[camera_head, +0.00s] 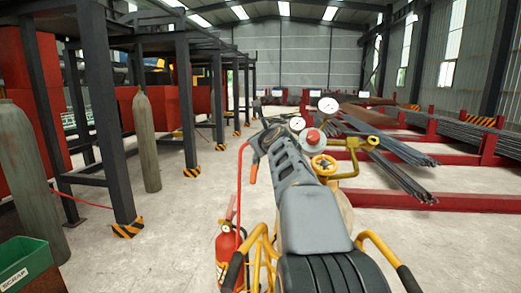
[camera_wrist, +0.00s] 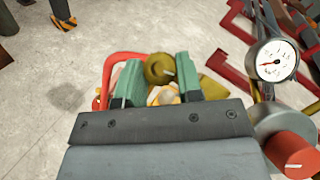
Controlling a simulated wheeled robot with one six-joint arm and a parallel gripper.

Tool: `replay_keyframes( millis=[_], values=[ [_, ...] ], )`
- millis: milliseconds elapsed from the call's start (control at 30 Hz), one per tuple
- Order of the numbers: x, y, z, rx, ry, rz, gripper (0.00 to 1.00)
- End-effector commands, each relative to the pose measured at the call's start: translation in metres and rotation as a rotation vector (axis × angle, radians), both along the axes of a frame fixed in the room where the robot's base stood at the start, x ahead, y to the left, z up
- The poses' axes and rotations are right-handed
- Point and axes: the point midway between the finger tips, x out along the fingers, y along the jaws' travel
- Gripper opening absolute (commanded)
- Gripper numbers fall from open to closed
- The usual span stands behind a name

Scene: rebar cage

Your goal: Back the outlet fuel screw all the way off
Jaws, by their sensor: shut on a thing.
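In the wrist view, the green fingers of my gripper (camera_wrist: 160,82) stand either side of a round brass-coloured knob, which looks like the outlet fuel screw (camera_wrist: 158,66). My gripper is shut on it. A pale slot or mark shows on the knob's face. The threads and the seat below are hidden by the knob and my gripper. In the head view, my grey arm reaches forward and hides the screw; the fingertips cannot be made out there.
A gauge (camera_wrist: 272,60) and red knob (camera_wrist: 290,155) are close right of my gripper. Steel racks stand left; rebar lies right.

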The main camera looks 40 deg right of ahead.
Motion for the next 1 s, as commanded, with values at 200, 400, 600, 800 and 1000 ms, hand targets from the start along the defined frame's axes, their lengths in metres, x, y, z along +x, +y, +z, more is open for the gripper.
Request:
replay_keyframes(
  millis=[200,400,600,800,1000],
  values=[
    [0.000,-0.003,0.003,-0.114,0.110,0.130,0.10],
    [0.000,-0.004,0.008,-0.218,0.212,0.253,0.10],
    [0.001,-0.005,0.011,-0.323,0.313,0.377,0.10],
    [0.001,-0.006,0.013,-0.428,0.414,0.500,0.10],
    [0.002,-0.006,0.015,-0.528,0.510,0.618,0.10]
  ],
)
